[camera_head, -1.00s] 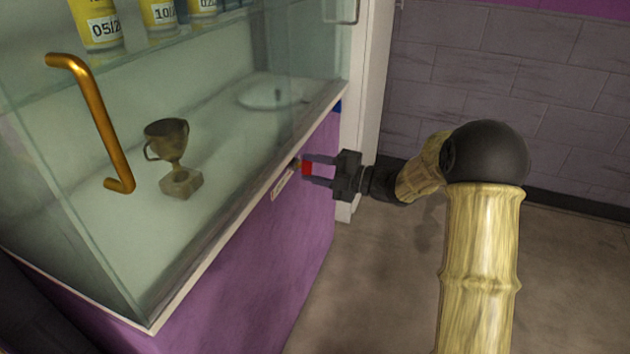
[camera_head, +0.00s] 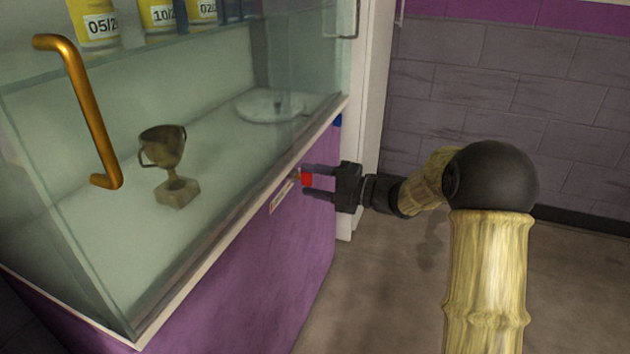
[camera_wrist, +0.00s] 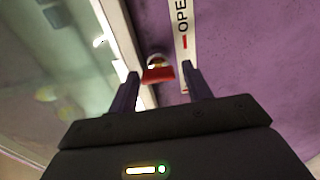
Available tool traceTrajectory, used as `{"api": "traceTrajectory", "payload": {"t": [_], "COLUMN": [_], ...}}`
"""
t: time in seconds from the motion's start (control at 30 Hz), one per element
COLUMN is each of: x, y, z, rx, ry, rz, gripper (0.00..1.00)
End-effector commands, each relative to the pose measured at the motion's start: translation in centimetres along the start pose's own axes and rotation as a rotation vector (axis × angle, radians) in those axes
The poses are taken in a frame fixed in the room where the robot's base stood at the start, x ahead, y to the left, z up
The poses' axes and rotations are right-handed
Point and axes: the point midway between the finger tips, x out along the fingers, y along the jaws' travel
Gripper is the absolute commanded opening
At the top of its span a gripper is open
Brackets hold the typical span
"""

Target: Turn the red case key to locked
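The red case key (camera_head: 307,179) sticks out from the front of the display case, just below its pale edge. In the wrist view the red key (camera_wrist: 158,74) shows as a flat red bar on a brass-coloured lock. My gripper (camera_head: 305,182) is open, with one finger on each side of the key. In the wrist view the fingers (camera_wrist: 161,80) stand apart, with a visible gap at least on the right of the key. A white label strip (camera_wrist: 183,45) beside the lock reads "OPE", the rest cut off, with a red mark below.
The glass case (camera_head: 215,100) holds a trophy (camera_head: 163,165), a round dish (camera_head: 270,106) and yellow labelled containers (camera_head: 157,14) on a shelf. A brass handle (camera_head: 88,115) is on the glass at left. Open floor (camera_head: 390,290) lies right of the purple case front (camera_head: 262,268).

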Motion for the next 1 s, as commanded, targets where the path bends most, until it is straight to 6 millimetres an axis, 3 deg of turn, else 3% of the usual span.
{"api": "traceTrajectory", "payload": {"t": [0.47, 0.67, 1.0], "x": [-0.8, -3.9, -10.8], "y": [0.3, 0.4, 0.3], "z": [0.1, 0.2, 0.1], "rx": [-0.001, 0.001, 0.001], "ry": [-0.003, -0.006, -0.006], "rz": [0.003, 0.002, 0.002], "gripper": [0.58, 0.58, 0.58]}}
